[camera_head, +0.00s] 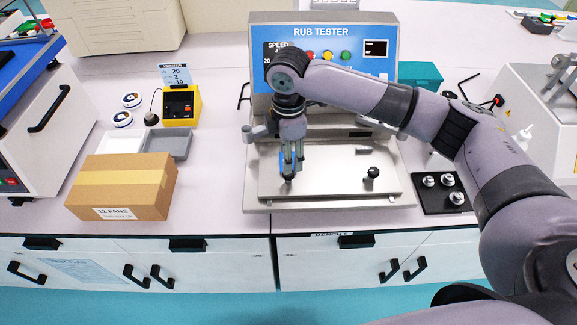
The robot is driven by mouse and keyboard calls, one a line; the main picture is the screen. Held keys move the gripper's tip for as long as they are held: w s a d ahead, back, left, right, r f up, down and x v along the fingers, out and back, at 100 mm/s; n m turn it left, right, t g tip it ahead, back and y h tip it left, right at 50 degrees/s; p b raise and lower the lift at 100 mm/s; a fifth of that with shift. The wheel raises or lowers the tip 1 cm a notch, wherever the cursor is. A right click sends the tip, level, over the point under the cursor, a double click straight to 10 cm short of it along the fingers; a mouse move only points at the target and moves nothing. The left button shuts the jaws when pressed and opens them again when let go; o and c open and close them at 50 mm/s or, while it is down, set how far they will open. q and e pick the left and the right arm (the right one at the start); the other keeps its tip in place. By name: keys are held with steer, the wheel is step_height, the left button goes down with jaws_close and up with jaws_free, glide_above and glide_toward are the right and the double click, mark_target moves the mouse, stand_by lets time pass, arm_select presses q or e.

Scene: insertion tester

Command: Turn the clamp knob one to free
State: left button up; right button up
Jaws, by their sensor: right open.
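The rub tester (320,32) stands on the bench with a flat metal plate (325,182) at its front. A black clamp knob (373,173) stands upright at the plate's right side. My right arm reaches in from the right, and my right gripper (289,172) points down over the plate's left side. Its fingers are open, low and close to the plate. My left gripper is out of view.
A dark board (441,194) with metal weights lies right of the tester. A cardboard box (122,187), a grey tray (168,143) and a yellow device (181,105) stand to the left. Bare bench (215,175) lies between the box and the tester.

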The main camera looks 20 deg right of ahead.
mark_target(288, 176)
step_height(288, 176, down, 6)
steer(key=shift+f, duration=0.1)
stand_by(0.4)
jaws_close()
stand_by(0.3)
